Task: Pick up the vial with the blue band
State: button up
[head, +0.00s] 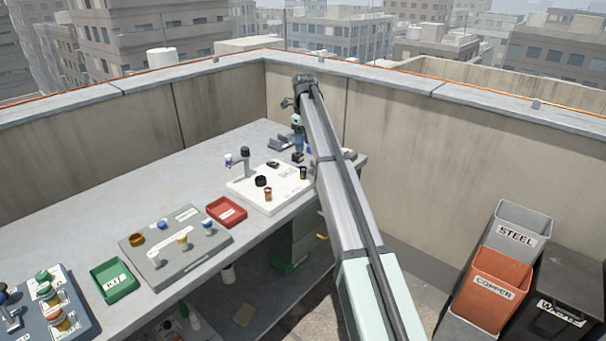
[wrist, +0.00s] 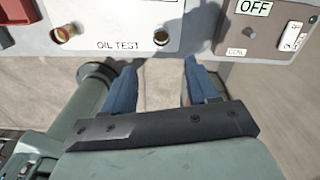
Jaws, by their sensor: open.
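The vial that appears to carry the dark blue band (head: 303,173) stands upright at the right front of the white oil-test board (head: 284,204). In the wrist view I see its round amber top (wrist: 161,37); its band is hidden from above. My gripper (wrist: 161,68) is open, with its blue fingers apart and no vial between them. It is just short of this vial in the wrist view. In the head view, my arm hides part of the area around the gripper.
A second vial, with a reddish band (head: 268,194), stands on the same board, to the left. A red tray (head: 226,212) lies left of the board. A grey box marked OFF (wrist: 262,30) stands to its right. A grey rack (head: 165,278) holds several more vials.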

send_over(303, 167)
jog(key=f, duration=0.5)
jog(key=shift+s+d+f, duration=0.15)
jog(key=shift+s+f, duration=0.05)
jog(key=shift+w+f, duration=0.15)
jog(key=shift+f, duration=1.25)
jog(key=shift+w+f, duration=0.15)
jog(key=shift+f, duration=1.2)
grip_shut()
